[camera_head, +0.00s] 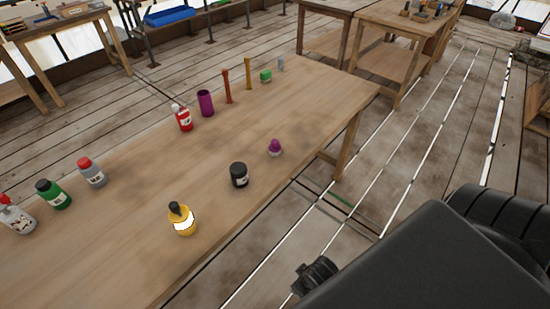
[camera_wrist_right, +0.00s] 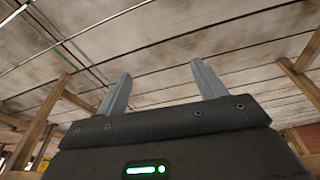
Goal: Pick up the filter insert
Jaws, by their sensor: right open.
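No object on the wooden table (camera_head: 130,225) is plainly marked as the filter insert, and I cannot tell which one it is. Small candidates are a purple piece with a pale base (camera_head: 275,147) near the right edge, a green block (camera_head: 265,76) and a small grey piece (camera_head: 281,64) at the far end. My right gripper (camera_wrist_right: 160,68) shows in the right wrist view with its two fingers wide apart and nothing between them. It points toward the plank floor. Its fingers do not show in the head view. My left gripper is not in view.
A black jar (camera_head: 239,176), a yellow bottle (camera_head: 182,220), a red bottle (camera_head: 183,118), a purple cup (camera_head: 205,103) and several other bottles stand spread on the table. Other wooden tables stand behind. My dark arm fills the lower right. The middle of the table is clear.

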